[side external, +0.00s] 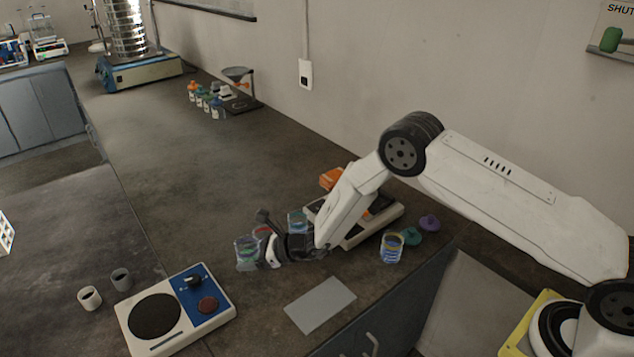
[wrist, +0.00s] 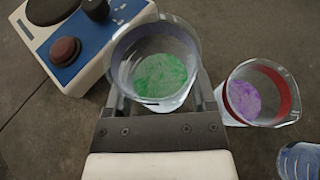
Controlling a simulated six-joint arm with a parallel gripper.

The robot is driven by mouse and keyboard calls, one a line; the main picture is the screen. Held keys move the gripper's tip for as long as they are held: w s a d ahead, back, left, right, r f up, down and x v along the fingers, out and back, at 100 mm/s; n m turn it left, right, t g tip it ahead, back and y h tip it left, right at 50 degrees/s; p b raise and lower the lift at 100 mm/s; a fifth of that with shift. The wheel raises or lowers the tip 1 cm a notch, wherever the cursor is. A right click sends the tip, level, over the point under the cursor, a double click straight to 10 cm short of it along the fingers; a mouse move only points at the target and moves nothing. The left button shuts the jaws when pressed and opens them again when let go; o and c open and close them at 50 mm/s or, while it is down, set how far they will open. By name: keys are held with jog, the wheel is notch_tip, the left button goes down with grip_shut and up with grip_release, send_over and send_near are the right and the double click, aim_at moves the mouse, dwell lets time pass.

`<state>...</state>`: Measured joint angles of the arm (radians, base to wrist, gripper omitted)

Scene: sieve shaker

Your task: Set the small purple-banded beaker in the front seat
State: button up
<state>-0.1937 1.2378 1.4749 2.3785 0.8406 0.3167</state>
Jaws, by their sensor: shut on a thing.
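My gripper (side external: 268,242) is shut on a clear beaker with a dull purple band near its rim and green contents; the held beaker (wrist: 160,72) fills the upper middle of the wrist view and shows at the left of my gripper in the side view (side external: 246,254). From the side I cannot tell whether its base touches the bench. A red-banded beaker with purple contents (wrist: 262,94) stands just right of my gripper (wrist: 163,100) in the wrist view. Which place is the front seat is not clear from these frames.
A blue-and-white device with a round dark plate (side external: 205,318) stands near the held beaker. A grey flat plate (side external: 320,304) lies at the bench front. Another beaker (side external: 392,248) stands right, beside green and purple pieces. A white device (side external: 385,218) is behind my arm.

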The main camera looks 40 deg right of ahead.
aim_at(251, 274)
jog(key=shift+w+f, duration=0.1)
jog(key=shift+f, duration=0.05)
jog(key=shift+w+a+f, duration=0.1)
jog(key=shift+f, duration=1.6)
jog(key=shift+f, duration=0.1)
jog(key=o, duration=1.2)
jog(key=shift+o, duration=0.2)
jog(key=shift+d+r, duration=0.2)
jog(key=shift+v, duration=5.85)
